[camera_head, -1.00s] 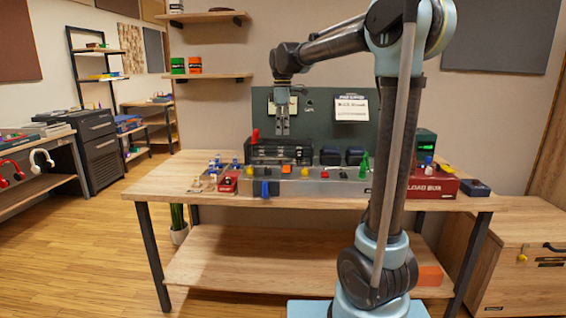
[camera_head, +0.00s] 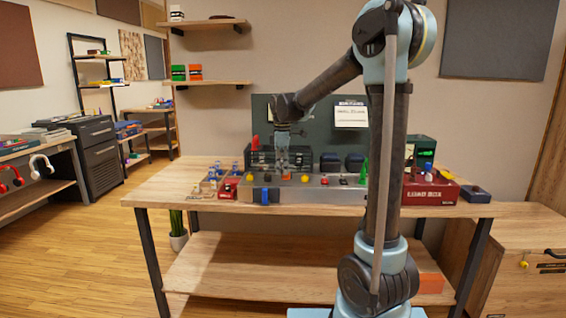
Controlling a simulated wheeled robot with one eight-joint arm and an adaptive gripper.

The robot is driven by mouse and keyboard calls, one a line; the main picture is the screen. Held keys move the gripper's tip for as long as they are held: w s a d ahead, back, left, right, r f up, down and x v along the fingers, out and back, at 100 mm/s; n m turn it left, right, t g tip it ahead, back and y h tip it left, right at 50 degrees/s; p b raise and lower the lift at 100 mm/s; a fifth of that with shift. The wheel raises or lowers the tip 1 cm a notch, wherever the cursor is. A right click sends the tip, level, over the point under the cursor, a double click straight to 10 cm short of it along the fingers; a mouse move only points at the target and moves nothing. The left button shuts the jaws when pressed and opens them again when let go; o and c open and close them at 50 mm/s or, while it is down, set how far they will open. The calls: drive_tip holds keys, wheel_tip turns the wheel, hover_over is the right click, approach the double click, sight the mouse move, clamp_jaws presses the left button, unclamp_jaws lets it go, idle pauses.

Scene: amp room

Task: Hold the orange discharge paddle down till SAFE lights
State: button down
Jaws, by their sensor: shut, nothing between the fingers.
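A grey metal chassis (camera_head: 322,194) lies along the front of the bench, with small coloured controls on its top. My gripper (camera_head: 283,171) points down over its left part, with its fingers closed and empty. The orange discharge paddle is mostly hidden by the fingertips, which are at or just above its place; I cannot tell whether they touch or press it. A yellow-orange knob (camera_head: 305,178) is just right of the fingers, and a red one (camera_head: 325,181) is further right. A lit SAFE lamp cannot be made out at this size.
A dark open frame (camera_head: 262,158) stands behind the chassis, close to the fingers. A red bin (camera_head: 428,190) is at the bench's right, a small red box (camera_head: 228,190) at its left. A green board (camera_head: 322,130) stands behind. The bench's far left is clear.

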drive_tip(key=shift+f, duration=0.4)
drive_tip(key=shift+s, duration=0.1)
drive_tip(key=shift+s+f+t, duration=0.25)
drive_tip(key=shift+f+t, duration=0.25)
drive_tip(key=shift+t, duration=0.4)
drive_tip(key=shift+s+f+t, duration=0.1)
drive_tip(key=shift+f+t, duration=0.2)
drive_tip(key=shift+f, duration=0.05)
drive_tip(key=shift+r, duration=0.1)
idle(2.1)
drive_tip(key=shift+r, duration=0.75)
drive_tip(key=w+v, duration=0.2)
drive_tip(key=v, duration=1.1)
drive_tip(key=shift+w+r, duration=0.45)
drive_tip(key=shift+r, duration=0.15)
